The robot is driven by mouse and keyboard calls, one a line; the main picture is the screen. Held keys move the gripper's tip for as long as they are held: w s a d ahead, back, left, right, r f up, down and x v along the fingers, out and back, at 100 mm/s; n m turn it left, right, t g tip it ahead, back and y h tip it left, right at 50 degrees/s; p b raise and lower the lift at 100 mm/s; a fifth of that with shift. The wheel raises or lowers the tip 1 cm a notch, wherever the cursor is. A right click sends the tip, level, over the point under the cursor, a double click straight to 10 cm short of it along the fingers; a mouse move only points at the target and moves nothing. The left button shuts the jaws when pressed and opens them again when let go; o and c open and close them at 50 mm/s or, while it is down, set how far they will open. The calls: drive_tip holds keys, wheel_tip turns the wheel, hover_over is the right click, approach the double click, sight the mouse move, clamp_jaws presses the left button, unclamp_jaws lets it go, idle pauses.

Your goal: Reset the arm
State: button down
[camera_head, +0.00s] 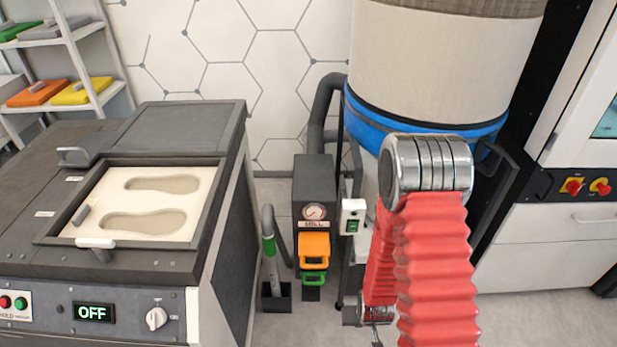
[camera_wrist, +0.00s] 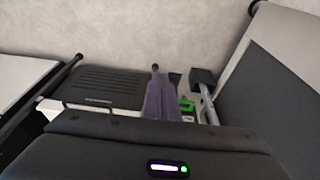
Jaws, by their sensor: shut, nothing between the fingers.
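My arm, in a red ribbed sleeve with a metal joint, rises at the right of centre in the head view and bends back down. Its lower end is largely hidden behind the sleeve and the frame's edge. In the wrist view, two purple-grey strips that look like the fingers of my gripper (camera_wrist: 160,97) lie close together above a dark rounded body with a small lit indicator. They are shut, and I see nothing held between them.
A grey machine (camera_head: 185,130) with two foot-shaped hollows in its pale bed (camera_head: 120,205) stands at the left, its display reading OFF. A large drum (camera_head: 440,60) with a blue band stands behind my arm. A white cabinet (camera_head: 530,235) is at the right.

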drive_tip(key=s+r, duration=0.4)
drive_tip(key=r, duration=1.1)
drive_tip(key=s+r+t, duration=0.1)
drive_tip(key=s+r, duration=0.3)
drive_tip(key=r, duration=1.2)
drive_tip(key=s+r+t, duration=0.1)
drive_tip(key=s+r, duration=0.3)
drive_tip(key=r, duration=1.2)
drive_tip(key=shift+s+d, duration=0.2)
drive_tip(key=shift+s, duration=0.05)
